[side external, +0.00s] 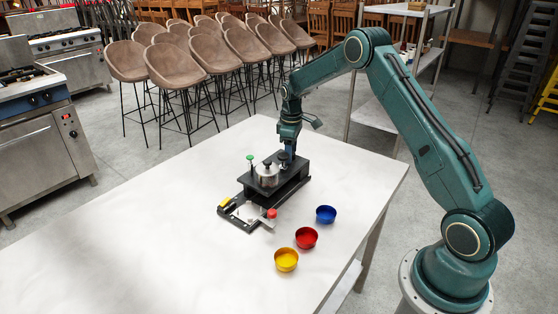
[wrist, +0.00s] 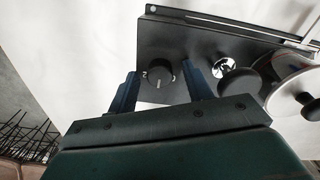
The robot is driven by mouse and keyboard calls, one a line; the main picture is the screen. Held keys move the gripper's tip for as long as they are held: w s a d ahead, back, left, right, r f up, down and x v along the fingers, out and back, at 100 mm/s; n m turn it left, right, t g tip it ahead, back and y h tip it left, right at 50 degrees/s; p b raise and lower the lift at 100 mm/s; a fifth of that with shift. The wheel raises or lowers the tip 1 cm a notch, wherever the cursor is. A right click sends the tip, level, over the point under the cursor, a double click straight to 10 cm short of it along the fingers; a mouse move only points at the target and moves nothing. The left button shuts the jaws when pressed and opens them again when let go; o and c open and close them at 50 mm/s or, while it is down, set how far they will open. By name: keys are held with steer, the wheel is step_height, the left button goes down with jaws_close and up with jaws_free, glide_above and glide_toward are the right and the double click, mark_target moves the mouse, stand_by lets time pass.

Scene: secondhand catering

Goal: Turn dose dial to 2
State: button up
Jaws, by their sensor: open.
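The dose dial (wrist: 159,73) is a round black knob on the black machine's top plate, seen in the wrist view. A short white line on the knob points toward the bottom of the picture. A pale mark, apparently a 2 turned sideways, sits just left of the knob. Any other markings are hidden or too small to read. My gripper (wrist: 162,74) is open, its two blue fingers on either side of the dial. I cannot tell whether they touch it. In the side external view my gripper (side external: 289,151) points down over the machine's far end; the dial cannot be made out there.
The black machine (side external: 290,187) stands on the white table (side external: 160,190), with a silver canister (side external: 267,177), green knob (side external: 250,158) and red knob (side external: 272,213). Blue (side external: 326,214), red (side external: 306,238) and yellow (side external: 286,261) bowls stand nearby. A black-knobbed chrome stem (wrist: 222,70) is right of my fingers.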

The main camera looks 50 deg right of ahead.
steer(key=shift+c, duration=0.4)
steer(key=c, duration=0.9)
steer(key=shift+m, duration=0.4)
steer(key=m, duration=1.1)
steer(key=shift+w, duration=0.1)
steer(key=o, duration=1)
